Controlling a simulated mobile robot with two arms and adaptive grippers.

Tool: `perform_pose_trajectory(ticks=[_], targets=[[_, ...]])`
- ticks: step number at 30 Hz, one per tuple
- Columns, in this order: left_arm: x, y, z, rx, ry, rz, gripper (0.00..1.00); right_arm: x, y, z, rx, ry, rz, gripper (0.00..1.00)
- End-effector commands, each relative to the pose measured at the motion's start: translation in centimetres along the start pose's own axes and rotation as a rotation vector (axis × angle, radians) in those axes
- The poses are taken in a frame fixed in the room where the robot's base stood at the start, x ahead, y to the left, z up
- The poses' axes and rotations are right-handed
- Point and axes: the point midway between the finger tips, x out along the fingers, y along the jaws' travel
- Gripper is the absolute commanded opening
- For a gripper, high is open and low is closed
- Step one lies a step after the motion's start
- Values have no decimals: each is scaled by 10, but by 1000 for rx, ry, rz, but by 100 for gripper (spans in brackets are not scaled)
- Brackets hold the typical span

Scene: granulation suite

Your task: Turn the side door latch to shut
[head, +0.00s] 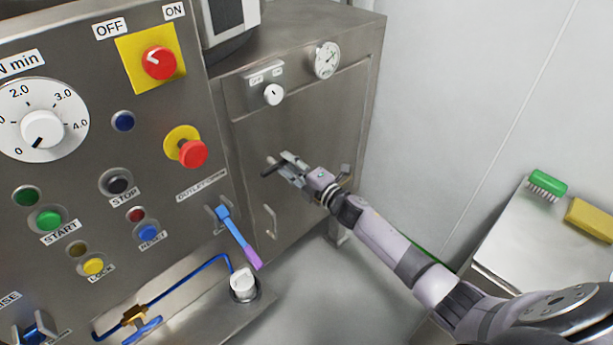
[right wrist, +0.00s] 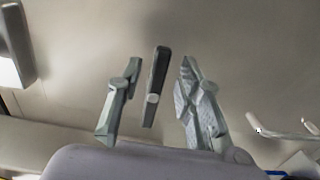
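The side door (head: 290,124) is a grey metal panel on the cabinet's side face. Its latch (head: 268,170) is a small dark bar, its end showing left of my right gripper (head: 287,164); the rest is hidden by the fingers. In the right wrist view the latch (right wrist: 155,84) stands nearly upright in the picture with a pale round spot on it. The two fingers of my right gripper (right wrist: 159,78) are apart on either side of it, with a gap visible on both sides. My left gripper is not in view.
A door handle (head: 270,221) sits below the latch. Above are a white knob (head: 273,95) and a gauge (head: 327,60). The control panel (head: 95,165), with a blue-purple lever (head: 238,238), is on the left. A side table (head: 530,245) holds a green brush (head: 547,184) and yellow block (head: 590,218).

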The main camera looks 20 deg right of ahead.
Motion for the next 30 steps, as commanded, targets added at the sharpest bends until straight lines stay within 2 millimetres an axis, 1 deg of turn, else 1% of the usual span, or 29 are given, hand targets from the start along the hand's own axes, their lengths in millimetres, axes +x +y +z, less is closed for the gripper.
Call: perform_pose_trajectory(ticks=[1,6,9,13,15,19,30], targets=[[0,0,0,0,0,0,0,-11,-1,0,-2,2,-3,33],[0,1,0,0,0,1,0,-48,-2,0,-1,1,-4,33],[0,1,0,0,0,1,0,-67,-1,-1,1,1,-3,33],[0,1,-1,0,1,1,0,-85,-1,0,1,1,-2,33],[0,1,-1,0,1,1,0,-91,-1,0,1,0,-1,33],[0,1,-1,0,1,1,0,-98,0,0,1,1,0,33],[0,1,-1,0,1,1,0,-98,0,0,0,1,0,33]])
